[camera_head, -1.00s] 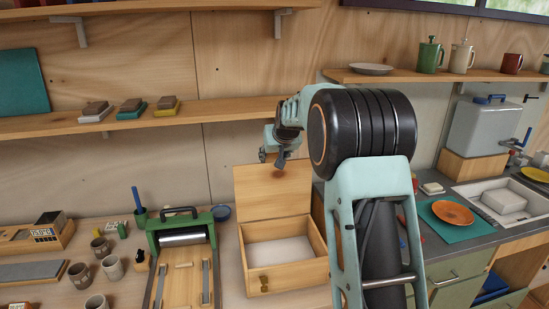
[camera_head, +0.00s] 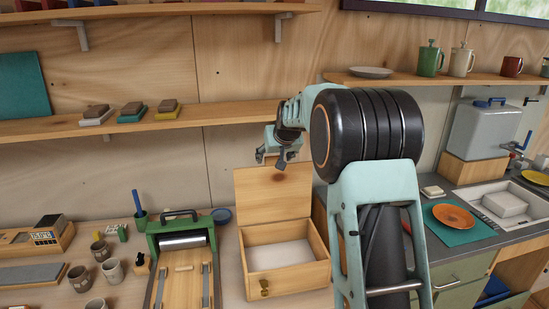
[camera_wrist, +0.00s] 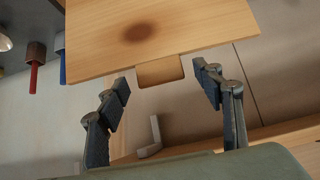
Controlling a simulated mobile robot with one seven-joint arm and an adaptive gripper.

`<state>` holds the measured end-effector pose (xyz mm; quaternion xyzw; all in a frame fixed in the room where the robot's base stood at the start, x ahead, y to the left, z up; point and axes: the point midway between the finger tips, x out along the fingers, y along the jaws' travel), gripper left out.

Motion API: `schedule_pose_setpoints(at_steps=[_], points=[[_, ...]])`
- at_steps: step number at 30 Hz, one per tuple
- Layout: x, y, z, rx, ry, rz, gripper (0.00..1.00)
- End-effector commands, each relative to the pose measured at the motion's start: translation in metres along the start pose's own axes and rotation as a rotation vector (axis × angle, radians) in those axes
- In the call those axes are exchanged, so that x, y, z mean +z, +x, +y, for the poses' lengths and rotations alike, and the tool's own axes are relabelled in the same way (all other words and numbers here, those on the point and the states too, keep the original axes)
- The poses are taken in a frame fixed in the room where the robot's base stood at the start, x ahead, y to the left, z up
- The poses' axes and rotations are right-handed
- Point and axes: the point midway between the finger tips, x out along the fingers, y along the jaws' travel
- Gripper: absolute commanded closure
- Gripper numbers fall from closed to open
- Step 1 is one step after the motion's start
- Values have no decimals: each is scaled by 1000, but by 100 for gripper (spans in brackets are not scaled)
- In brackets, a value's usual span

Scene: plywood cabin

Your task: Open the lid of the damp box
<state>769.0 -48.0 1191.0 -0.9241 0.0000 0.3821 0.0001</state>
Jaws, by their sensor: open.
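The damp box (camera_head: 318,272) is a light wooden box on the bench, with a pale inside and a brass catch (camera_head: 265,287) on its front. Its lid (camera_head: 265,205) stands raised at the back of the box, roughly upright. In the wrist view the lid (camera_wrist: 195,35) shows a dark round spot and a small tab (camera_wrist: 160,72) at its edge. My gripper (camera_head: 275,160) is at the lid's top edge. In the wrist view my gripper (camera_wrist: 161,75) is open, its fingers apart on either side of the tab, with nothing held between them.
A green press (camera_head: 182,240) stands left of the box, with several mugs (camera_head: 112,270) further left. A shelf (camera_head: 150,122) runs along the wall behind the gripper. A counter with a sink (camera_head: 490,208) and an orange plate (camera_head: 453,215) lies to the right.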

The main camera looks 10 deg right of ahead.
Motion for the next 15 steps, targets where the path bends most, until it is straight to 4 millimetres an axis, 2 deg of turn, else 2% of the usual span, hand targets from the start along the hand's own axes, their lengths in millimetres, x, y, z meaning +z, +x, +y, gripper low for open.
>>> schedule_pose_setpoints(at_steps=[15], points=[[-2,-92,0,1,0,5,39]])
